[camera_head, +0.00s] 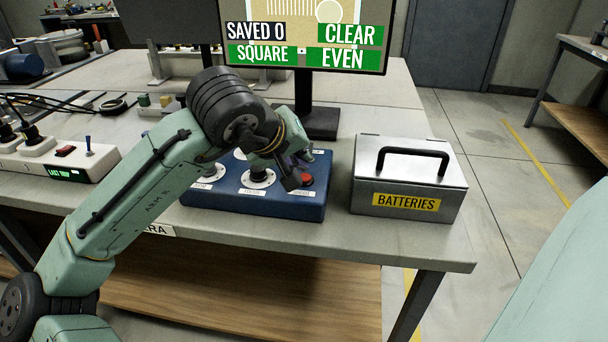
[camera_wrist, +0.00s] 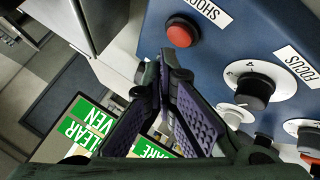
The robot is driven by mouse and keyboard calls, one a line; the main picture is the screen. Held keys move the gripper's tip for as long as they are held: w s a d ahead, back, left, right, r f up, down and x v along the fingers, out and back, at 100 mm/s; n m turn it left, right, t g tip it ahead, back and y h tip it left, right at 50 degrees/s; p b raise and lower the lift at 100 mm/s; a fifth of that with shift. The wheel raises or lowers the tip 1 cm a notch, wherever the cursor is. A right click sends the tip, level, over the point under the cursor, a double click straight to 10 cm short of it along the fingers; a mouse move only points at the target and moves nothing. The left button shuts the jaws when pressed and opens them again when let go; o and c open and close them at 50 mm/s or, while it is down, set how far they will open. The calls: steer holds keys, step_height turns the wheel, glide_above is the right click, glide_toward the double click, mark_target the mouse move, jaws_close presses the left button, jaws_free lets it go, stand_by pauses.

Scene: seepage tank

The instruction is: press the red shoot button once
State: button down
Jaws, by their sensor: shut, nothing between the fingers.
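The red shoot button (camera_head: 306,180) sits at the right end of the blue control box on the bench. In the wrist view the red button (camera_wrist: 180,34) shows whole, round and raised, next to a white "SHOOT" label (camera_wrist: 205,10). My gripper (camera_head: 291,181) is shut and empty, its fingers pointing down just left of the button in the head view. In the wrist view the fingertips (camera_wrist: 160,70) are below the button in the picture, apart from it there. The exact gap in height is hard to tell.
The blue box (camera_head: 270,207) also carries a black focus knob (camera_wrist: 255,92) beside the button. A metal batteries case (camera_head: 408,180) stands to its right. A monitor (camera_head: 305,35) behind reads "SAVED 0", "CLEAR", "SQUARE", "EVEN". A white power strip (camera_head: 75,165) lies left.

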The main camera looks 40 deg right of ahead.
steer(key=shift+f, duration=0.15)
steer(key=shift+f, duration=0.3)
steer(key=shift+f+b, duration=0.35)
stand_by(0.7)
steer(key=shift+r, duration=0.1)
steer(key=shift+r+p, duration=0.75)
steer(key=shift+p, duration=0.1)
step_height(320, 180, up, 6)
steer(key=p, duration=0.5)
steer(key=shift+p, duration=0.35)
